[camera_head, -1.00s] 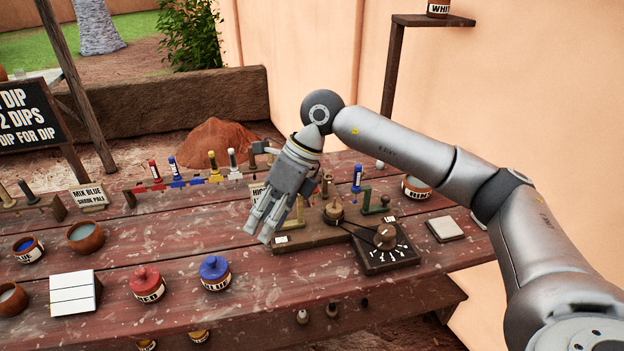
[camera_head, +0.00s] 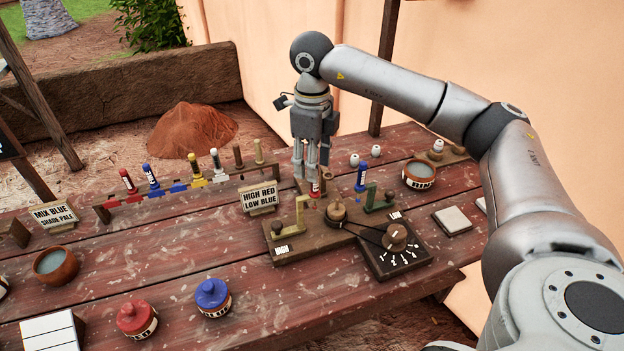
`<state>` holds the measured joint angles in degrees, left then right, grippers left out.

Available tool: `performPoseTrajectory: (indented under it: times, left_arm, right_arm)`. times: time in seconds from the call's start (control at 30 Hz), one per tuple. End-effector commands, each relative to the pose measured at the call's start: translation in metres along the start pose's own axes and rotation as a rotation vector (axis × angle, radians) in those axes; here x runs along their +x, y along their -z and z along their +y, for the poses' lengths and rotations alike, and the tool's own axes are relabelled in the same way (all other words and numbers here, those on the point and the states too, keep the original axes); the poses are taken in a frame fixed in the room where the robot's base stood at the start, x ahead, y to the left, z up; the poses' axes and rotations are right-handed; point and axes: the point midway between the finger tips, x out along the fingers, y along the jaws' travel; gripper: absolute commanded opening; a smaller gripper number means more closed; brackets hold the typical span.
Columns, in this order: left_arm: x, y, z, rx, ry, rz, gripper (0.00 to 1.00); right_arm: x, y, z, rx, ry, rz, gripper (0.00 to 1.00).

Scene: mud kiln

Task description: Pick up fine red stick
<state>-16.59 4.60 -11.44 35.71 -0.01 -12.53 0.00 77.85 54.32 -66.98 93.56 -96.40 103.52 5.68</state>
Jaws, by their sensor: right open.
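A red stick with a white label (camera_head: 315,189) stands upright behind the machine's left part, right under my right gripper. Another red stick (camera_head: 127,182) stands in the long rack at the left; I cannot read which of them is labelled fine. My right gripper (camera_head: 311,172) points straight down with its fingers apart, just above and around the top of the nearer red stick. The fingers hide that stick's upper part, and I cannot tell whether they touch it. My left gripper is out of view.
A blue stick (camera_head: 361,177) stands close to the right of the gripper. A sign reading HIGH RED LOW BLUE (camera_head: 260,197) stands to its left. The wooden device with pulleys (camera_head: 337,212) is in front. The rack (camera_head: 180,187) holds several sticks.

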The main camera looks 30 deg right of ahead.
Motion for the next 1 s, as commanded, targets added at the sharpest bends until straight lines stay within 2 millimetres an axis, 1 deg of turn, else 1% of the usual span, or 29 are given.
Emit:
performPoseTrajectory:
  times: [0.03,0.1,0.23,0.37,0.43,0.53,0.63,0.83,0.87,1.0]
  left_arm:
    - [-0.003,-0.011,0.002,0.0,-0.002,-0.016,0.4]
    - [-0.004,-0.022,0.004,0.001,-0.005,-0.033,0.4]
    - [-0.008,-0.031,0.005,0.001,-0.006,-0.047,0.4]
    - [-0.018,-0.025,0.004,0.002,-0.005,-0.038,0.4]
    - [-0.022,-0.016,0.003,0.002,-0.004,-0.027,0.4]
    - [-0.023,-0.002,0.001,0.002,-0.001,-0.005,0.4]
    - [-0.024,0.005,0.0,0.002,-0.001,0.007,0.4]
    - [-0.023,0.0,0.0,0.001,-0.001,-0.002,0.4]
    - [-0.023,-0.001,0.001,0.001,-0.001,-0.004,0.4]
    - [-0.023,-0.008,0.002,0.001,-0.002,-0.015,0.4]
  right_arm:
    - [0.006,0.001,0.0,0.0,0.0,0.002,0.41]
    - [0.013,0.0,0.0,-0.001,0.0,0.002,0.41]
    - [0.02,0.001,-0.001,-0.001,0.0,0.0,0.41]
    - [0.036,0.003,-0.005,0.0,-0.001,0.003,0.41]
    - [0.047,0.005,-0.008,0.0,-0.001,0.003,0.41]
    - [0.061,0.004,-0.007,-0.001,-0.001,0.001,0.41]
    - [0.068,0.003,-0.008,-0.001,0.0,-0.001,0.41]
    - [0.07,0.003,-0.007,-0.002,0.0,-0.002,0.41]
    - [0.07,0.003,-0.007,-0.001,0.0,-0.002,0.4]
    - [0.069,0.003,-0.007,-0.002,0.0,-0.002,0.22]
